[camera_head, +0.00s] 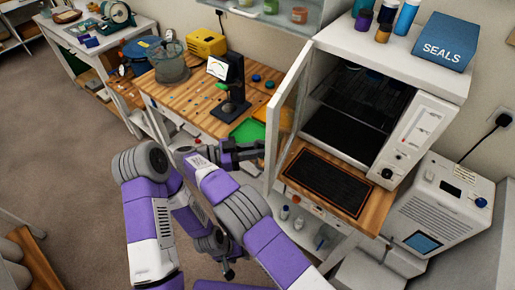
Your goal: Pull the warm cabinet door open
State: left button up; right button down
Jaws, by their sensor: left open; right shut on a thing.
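The warm cabinet (425,125) is white, with a dark interior and a rack (365,98) showing. Its glazed, white-framed door (285,105) stands swung open on the left side of the opening. My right gripper (262,148) is at the free edge of the door, shut on the door's handle. The handle itself is hidden behind the fingers. My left gripper (226,268) is open, low in front of the bench and apart from the door.
A dark mat (328,182) lies on the wooden top before the cabinet. Bottles and a blue SEALS box (446,42) sit on top of the cabinet. A white machine (445,212) stands to the right. A gauge stand (232,88) and green tray (248,131) are left of the door.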

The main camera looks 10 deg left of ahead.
jog(key=shift+w+d+r, duration=0.1)
jog(key=shift+w+r, duration=0.05)
jog(key=c, duration=1.4)
grip_release()
jog(key=shift+o, duration=0.7)
jog(key=shift+w+d, duration=0.1)
pick_arm(q)
jog(key=shift+w+d, duration=0.1)
jog(key=shift+r, duration=0.1)
pick_arm(e)
jog(key=shift+a, duration=0.2)
